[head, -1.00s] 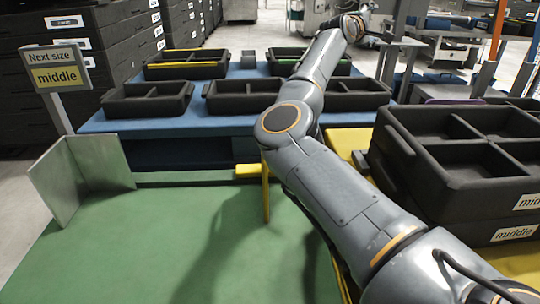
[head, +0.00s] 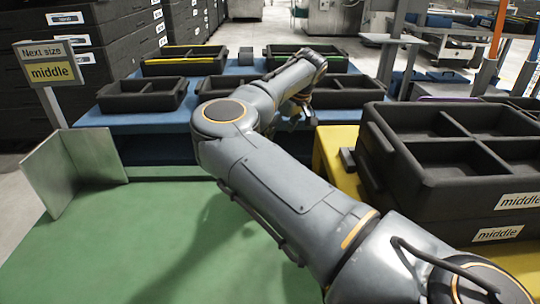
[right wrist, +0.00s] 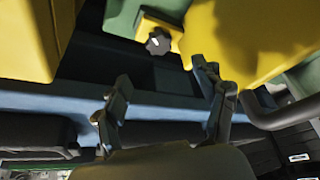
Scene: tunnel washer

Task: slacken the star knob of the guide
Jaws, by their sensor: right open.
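The star knob (right wrist: 158,41) is small, dark and lobed, with a light mark on it. In the right wrist view it sits against a yellow part (right wrist: 162,24) at the top middle. My right gripper (right wrist: 161,78) is open and empty, its two fingers apart; the knob shows beyond the gap between them, not touched. In the head view the right gripper (head: 297,112) is by the blue table's near edge, partly hidden by my arm. My arm hides the knob and the yellow guide in the head view. My left gripper is not in view.
A green work surface (head: 120,240) with an upright metal plate (head: 75,170) lies in front. Black divided trays (head: 143,96) stand on the blue table (head: 110,118). Stacked black crates (head: 460,190) labelled "middle" stand at right. A sign (head: 48,62) reads "Next size middle".

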